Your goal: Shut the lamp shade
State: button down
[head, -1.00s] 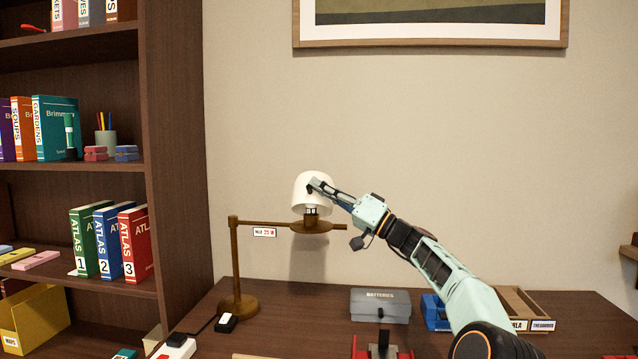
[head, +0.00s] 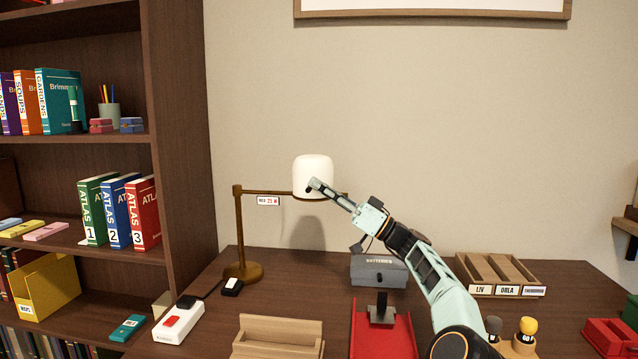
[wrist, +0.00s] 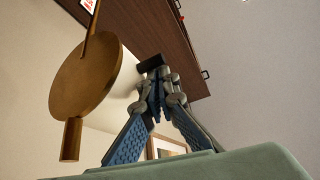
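The lamp has a white shade (head: 313,173) that sits down on a round brown disc at the end of its horizontal arm. No gap or bulb shows under the shade in the head view. The brown lamp stand (head: 240,235) rises from the desk at the left. My gripper (head: 316,186) is at the front of the shade, low on its side. In the wrist view the disc (wrist: 85,75) is at the left, and my fingers (wrist: 155,88) come together at a short dark handle (wrist: 152,63) by the pale shade. Their exact contact is partly hidden.
A red tray (head: 383,335), a wooden holder (head: 278,337) and a white power strip (head: 178,320) are on the desk. A sorter (head: 500,273) stands at the right, a bookcase (head: 180,130) at the left.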

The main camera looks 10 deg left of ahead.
jog(key=shift+f, duration=0.3)
